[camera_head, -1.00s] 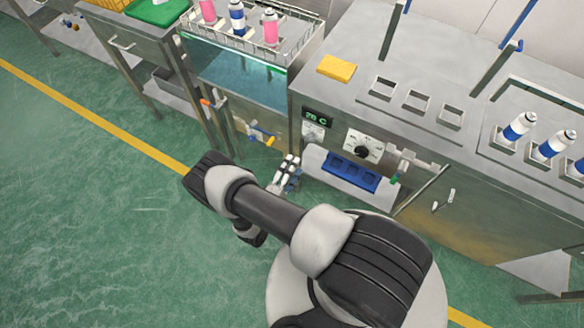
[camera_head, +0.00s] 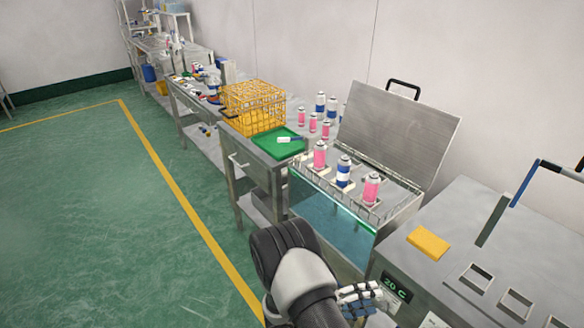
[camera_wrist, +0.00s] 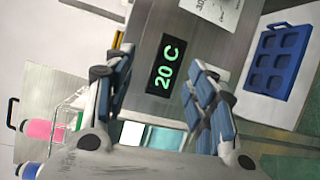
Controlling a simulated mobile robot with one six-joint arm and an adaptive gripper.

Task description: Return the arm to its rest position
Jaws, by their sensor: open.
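My gripper (camera_head: 360,299) is at the bottom of the head view, in front of the steel bath unit, with my dark and white arm beside it. In the wrist view my gripper (camera_wrist: 165,100) is open, with blue-padded fingers on both sides and nothing between them. Beyond the fingers is the unit's front panel with a green "20 C" display (camera_wrist: 167,65). The display also shows in the head view (camera_head: 397,287). Part of the gripper is hidden behind my arm in the head view.
A water tank (camera_head: 330,222) holds pink and blue-white cans on its rack. A yellow sponge (camera_head: 429,242) lies on the steel top (camera_head: 480,235). A blue tray (camera_wrist: 279,60) sits near the panel. Green floor at left is clear.

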